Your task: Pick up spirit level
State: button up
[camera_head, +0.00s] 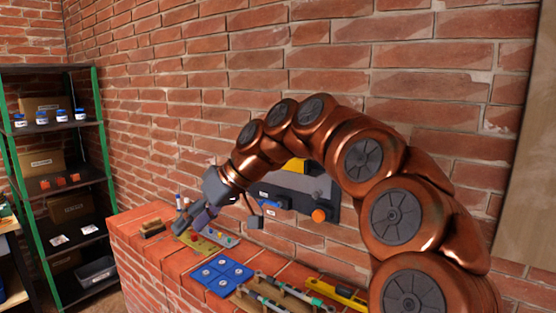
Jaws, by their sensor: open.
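A long yellow tool (337,293), which looks like the spirit level, lies on the brick ledge (150,262) at the lower right. My arm hides its right end. My gripper (192,222) is at the far left part of the ledge, above a yellow-green board (200,244). It is well to the left of the yellow tool and apart from it. Its jaws are open, and I see nothing held between them.
Blue tiles with round discs (222,276) lie mid-ledge. A wooden rack of tools (265,298) lies between them and the yellow tool. A grey wall panel (318,188) with an orange knob (320,215) is behind my arm. Green-posted shelves (62,128) stand left.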

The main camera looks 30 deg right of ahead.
aim_at(305, 160)
jog(key=w+d+r+t, duration=0.3)
jog(key=w+d+r, duration=0.3)
jog(key=d, duration=0.4)
jog(key=w+d+t+h, duration=0.1)
jog(key=d, duration=0.7)
jog(key=w+d+r+m+t+h+p, duration=0.1)
jog(key=d+t, duration=0.1)
jog(key=d, duration=0.7)
jog(key=d+r+t+p, duration=0.1)
jog(key=d+t, duration=0.1)
jog(key=d, duration=0.6)
jog(key=shift+w+d+h, duration=0.35)
jog(key=shift+w+h, duration=0.05)
jog(key=shift+p+x, duration=1.7)
jog(key=shift+x, duration=1.65)
jog(key=shift+w+a+f, duration=0.1)
jog(key=shift+w+f, duration=0.1)
jog(key=shift+w, duration=0.2)
jog(key=shift+c, duration=0.3)
grip_shut()
